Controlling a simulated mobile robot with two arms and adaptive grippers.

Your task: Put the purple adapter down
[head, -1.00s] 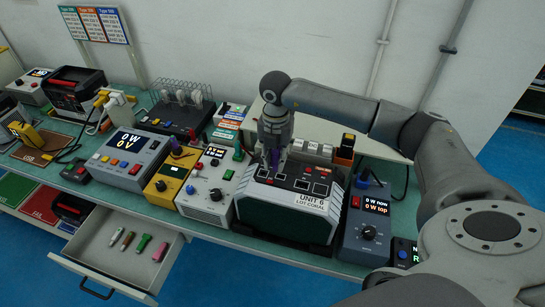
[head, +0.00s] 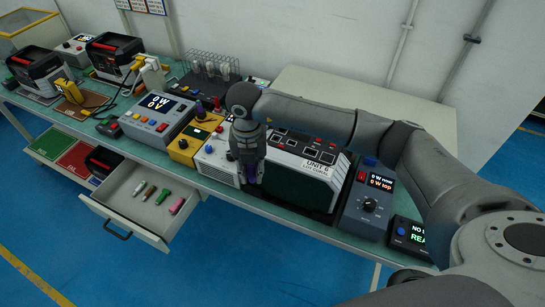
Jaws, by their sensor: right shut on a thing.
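The purple adapter (head: 253,176) is small and mostly hidden between the fingers of my right gripper (head: 249,178). That gripper is shut on it and points down. It appears in front of the left end of the unit marked UNIT 6 (head: 318,168) and the right side of the white box with knobs (head: 215,163). I cannot tell its exact height or whether the adapter touches anything. My left gripper is not in view.
An open drawer (head: 123,214) with several small coloured sticks juts out at the front left. A yellow box (head: 187,147), a grey power meter (head: 160,118) and a dark dial box (head: 368,203) crowd the bench. A wire rack (head: 210,68) stands behind.

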